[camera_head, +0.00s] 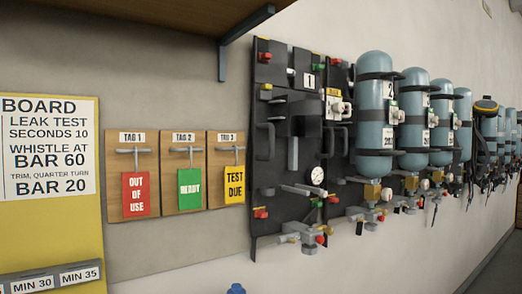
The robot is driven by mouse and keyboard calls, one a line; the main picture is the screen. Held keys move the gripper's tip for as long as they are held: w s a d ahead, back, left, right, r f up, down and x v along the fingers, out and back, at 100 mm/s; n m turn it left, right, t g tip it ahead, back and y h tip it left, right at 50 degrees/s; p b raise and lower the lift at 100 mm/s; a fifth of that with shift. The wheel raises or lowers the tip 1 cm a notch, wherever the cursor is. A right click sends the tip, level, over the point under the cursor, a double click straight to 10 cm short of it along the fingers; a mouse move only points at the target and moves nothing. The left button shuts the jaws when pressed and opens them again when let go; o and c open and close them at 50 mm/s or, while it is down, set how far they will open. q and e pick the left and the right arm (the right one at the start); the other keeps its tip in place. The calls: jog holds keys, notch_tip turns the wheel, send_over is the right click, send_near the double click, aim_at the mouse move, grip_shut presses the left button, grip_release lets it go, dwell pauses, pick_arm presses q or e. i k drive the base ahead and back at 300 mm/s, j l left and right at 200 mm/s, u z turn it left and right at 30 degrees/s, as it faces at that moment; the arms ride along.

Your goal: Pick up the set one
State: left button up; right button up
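Set one is the black backplate (270,205) with a white "1" label, mounted upright on the wall near the middle of the head view. It shows dark handles or straps, a round white gauge, red knobs and metal valve fittings at its foot. No blue cylinder shows on it. The set to its right carries a light blue cylinder (374,105) labelled "2". Neither of my grippers is in view, and nothing is seen touching set one.
More blue-cylinder sets (440,120) hang in a row to the right. Left are wooden tag panels with red (136,194), green (189,188) and yellow (234,184) tags, and a yellow board (50,235). A bracketed shelf (150,12) overhangs above. A small blue object (236,288) shows below.

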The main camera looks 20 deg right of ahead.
aim_at(282, 148)
jog(key=i+l+u, duration=0.15)
jog(key=l+u, duration=0.15)
jog(key=l, duration=0.8)
jog(key=l+u, duration=0.3)
jog(key=l, duration=0.85)
jog(key=i, duration=0.05)
